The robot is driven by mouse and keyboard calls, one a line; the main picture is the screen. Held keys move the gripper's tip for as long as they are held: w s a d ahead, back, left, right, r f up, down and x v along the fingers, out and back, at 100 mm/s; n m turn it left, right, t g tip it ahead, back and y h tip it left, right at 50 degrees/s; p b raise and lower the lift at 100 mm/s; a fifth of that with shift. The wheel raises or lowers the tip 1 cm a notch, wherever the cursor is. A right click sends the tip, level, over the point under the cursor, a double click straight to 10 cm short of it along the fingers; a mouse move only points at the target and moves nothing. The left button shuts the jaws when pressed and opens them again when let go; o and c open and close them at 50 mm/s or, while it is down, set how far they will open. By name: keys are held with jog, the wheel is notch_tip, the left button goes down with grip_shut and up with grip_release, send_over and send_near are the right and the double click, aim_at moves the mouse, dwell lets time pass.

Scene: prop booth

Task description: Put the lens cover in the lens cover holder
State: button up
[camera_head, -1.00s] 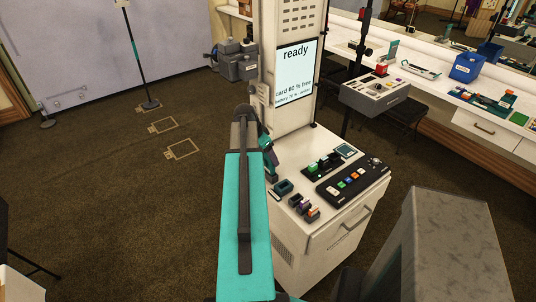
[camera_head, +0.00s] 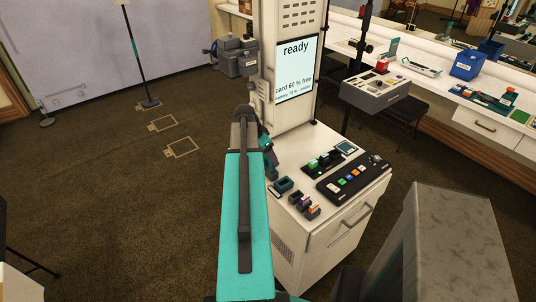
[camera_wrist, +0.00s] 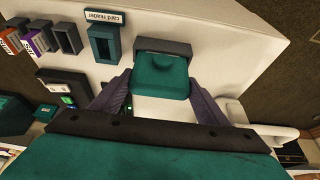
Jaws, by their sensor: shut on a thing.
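In the wrist view my gripper (camera_wrist: 160,82) has its two purple-grey fingers closed on the sides of a teal block (camera_wrist: 160,78), which I take to be the lens cover. A dark grey piece (camera_wrist: 163,46), possibly the lens cover holder, lies directly against its far side on the white cart top. I cannot tell whether the cover is seated in it or only touching. In the head view my teal arm hides much of this spot; the gripper (camera_head: 270,168) shows only partly, low over the cart's left edge.
The teal card reader (camera_wrist: 103,45) stands left of my gripper, with several small card slots beyond it. The white cart (camera_head: 325,225) also bears a black button panel (camera_head: 353,177) and a screen column (camera_head: 296,70) behind. A grey block (camera_head: 450,245) stands at right. Floor at left is open.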

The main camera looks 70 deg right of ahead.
jog(key=o, duration=1.1)
jog(key=shift+r, duration=0.15)
jog(key=shift+r+p, duration=1.7)
jog(key=shift+r, duration=1.7)
jog(key=shift+w, duration=0.15)
